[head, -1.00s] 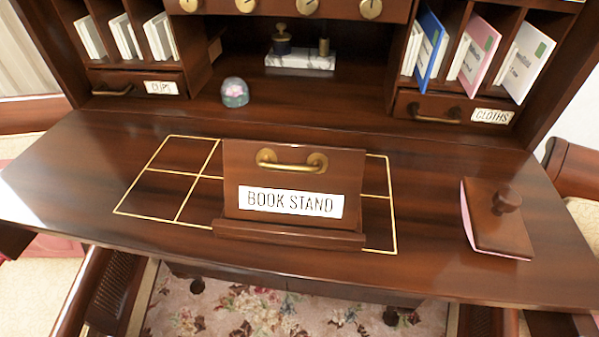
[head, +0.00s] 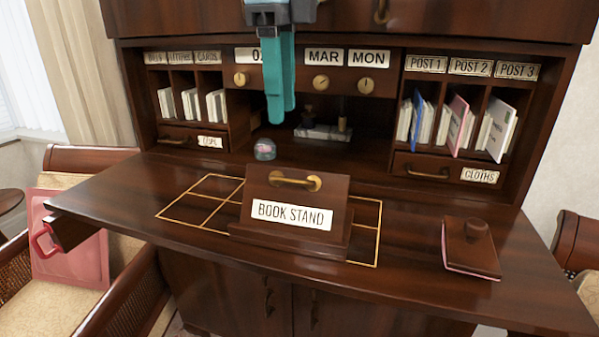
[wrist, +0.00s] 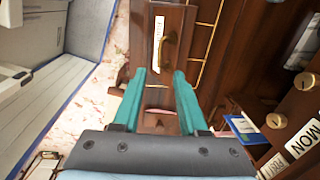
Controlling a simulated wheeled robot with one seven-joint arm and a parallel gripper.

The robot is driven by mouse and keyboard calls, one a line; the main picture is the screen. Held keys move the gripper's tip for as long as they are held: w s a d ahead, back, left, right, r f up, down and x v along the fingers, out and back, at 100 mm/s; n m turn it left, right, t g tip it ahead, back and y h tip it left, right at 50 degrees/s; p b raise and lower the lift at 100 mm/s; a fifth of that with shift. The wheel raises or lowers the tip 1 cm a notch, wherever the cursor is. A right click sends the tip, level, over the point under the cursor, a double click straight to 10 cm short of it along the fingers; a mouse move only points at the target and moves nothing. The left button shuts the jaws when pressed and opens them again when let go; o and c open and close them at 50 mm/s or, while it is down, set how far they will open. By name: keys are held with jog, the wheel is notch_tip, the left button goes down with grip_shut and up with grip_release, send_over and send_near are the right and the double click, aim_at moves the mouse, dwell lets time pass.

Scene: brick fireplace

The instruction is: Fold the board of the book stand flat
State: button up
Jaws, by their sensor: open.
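The book stand (head: 290,245) sits on the desk top, its labelled board (head: 296,191) tilted up and leaning back. A brass handle (head: 281,180) is fixed near the board's upper edge. In the wrist view the board (wrist: 172,58) shows from above, with its brass handle (wrist: 163,49) just beyond the fingertips. My gripper (head: 280,115) has teal fingers pointing down, above and behind the stand in the head view. In the wrist view my gripper (wrist: 164,75) is open, with nothing between its fingers and apart from the board.
A rocker blotter (head: 471,246) lies on the right of the desk. A small glass dome (head: 265,149) and an inkstand (head: 323,132) stand behind the book stand. Pigeonholes with cards flank both sides. The desk left of the stand is clear, marked with gold lines.

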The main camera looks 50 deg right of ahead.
aim_at(285, 178)
jog(key=f, duration=0.3)
jog(key=f+p, duration=0.1)
jog(key=f, duration=0.2)
jog(key=d+f, duration=0.1)
jog(key=f, duration=0.3)
jog(key=shift+w+f, duration=0.1)
jog(key=shift+w, duration=0.2)
jog(key=shift+c, duration=0.2)
grip_shut()
dwell(0.8)
